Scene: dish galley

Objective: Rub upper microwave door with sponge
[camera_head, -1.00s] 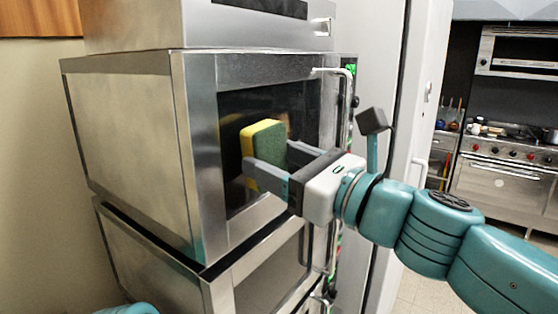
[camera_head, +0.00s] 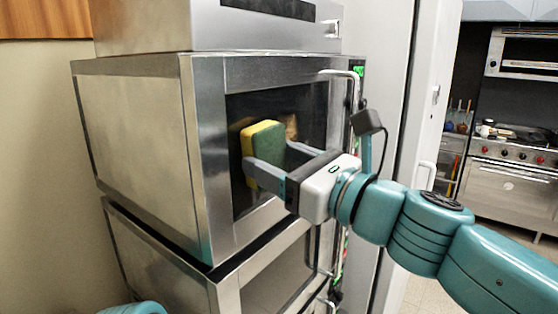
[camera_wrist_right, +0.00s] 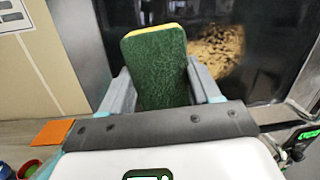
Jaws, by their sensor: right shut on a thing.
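The upper microwave (camera_head: 130,115) is a steel box whose door (camera_head: 245,75) is closed, with a dark glass window (camera_head: 303,98) and a bar handle (camera_head: 357,95) on its right. The green and yellow sponge (camera_head: 265,143) stands upright before the left half of the glass, yellow face towards the door. My right gripper (camera_head: 270,158) is shut on the sponge, also seen in the right wrist view (camera_wrist_right: 160,72). The sponge is close to the glass; whether it touches is hidden. My left gripper is out of view.
A second microwave (camera_head: 225,292) stands below and another steel unit (camera_head: 200,25) sits on top. A white panel (camera_head: 395,130) rises right of the stack. A stove (camera_head: 505,190) stands far back right. In the wrist view, an orange square (camera_wrist_right: 53,132) lies lower left.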

